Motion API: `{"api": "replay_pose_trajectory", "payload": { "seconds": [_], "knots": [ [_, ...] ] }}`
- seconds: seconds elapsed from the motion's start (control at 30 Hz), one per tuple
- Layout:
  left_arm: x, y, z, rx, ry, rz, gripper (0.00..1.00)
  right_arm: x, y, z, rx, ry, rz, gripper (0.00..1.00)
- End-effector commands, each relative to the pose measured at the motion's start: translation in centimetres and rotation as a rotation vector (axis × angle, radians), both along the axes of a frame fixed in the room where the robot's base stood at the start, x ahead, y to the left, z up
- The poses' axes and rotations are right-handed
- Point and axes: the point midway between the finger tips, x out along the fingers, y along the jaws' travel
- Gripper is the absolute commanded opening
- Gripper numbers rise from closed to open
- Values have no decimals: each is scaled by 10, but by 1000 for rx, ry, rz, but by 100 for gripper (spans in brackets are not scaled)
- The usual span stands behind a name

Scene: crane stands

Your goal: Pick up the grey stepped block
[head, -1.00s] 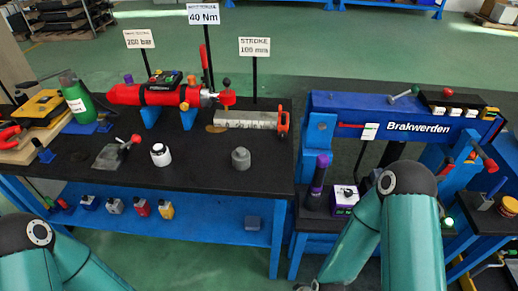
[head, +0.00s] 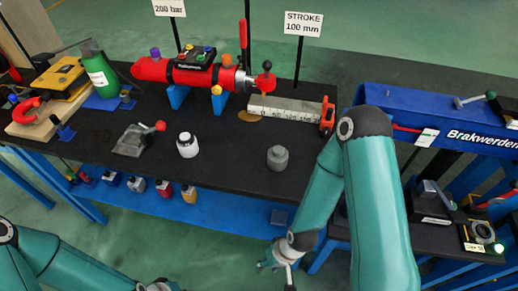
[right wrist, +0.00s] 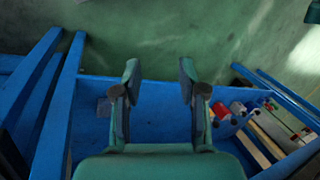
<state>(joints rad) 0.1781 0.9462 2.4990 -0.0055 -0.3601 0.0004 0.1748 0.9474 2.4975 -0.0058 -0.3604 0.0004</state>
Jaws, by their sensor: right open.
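A second small grey-blue block (head: 278,216) lies on the blue lower shelf (head: 235,212); a small grey block also shows in the right wrist view (right wrist: 104,107). My right gripper (head: 272,264) is low in front of the bench. In the right wrist view it (right wrist: 160,70) is open and empty. My left gripper (head: 158,286) is mostly cut off at the bottom edge.
A red cylinder (head: 190,73) and a steel scale block (head: 285,110) stand at the back of the bench. Several small coloured items line the lower shelf. A blue press frame (head: 440,115) stands right, partly behind my right arm. Floor is clear in front.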

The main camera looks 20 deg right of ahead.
Motion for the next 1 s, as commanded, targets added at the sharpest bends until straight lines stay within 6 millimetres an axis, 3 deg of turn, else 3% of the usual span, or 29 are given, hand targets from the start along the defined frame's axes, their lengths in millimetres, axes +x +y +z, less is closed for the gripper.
{"api": "replay_pose_trajectory", "payload": {
  "seconds": [0.33,0.37,0.5,0.67,1.0],
  "knots": [
    [0,-1,0,0,0,-2,0,-1,-1,0,0,2,-2,42],
    [0,-1,0,0,0,-2,0,-1,-1,0,0,2,-2,43],
    [0,0,4,0,0,-2,0,5,-1,8,1,-7,15,67],
    [0,-1,20,0,0,-2,0,28,10,44,4,-38,114,92],
    [0,0,51,0,-1,-2,0,72,-7,140,-32,-92,377,92]
  ]
}}
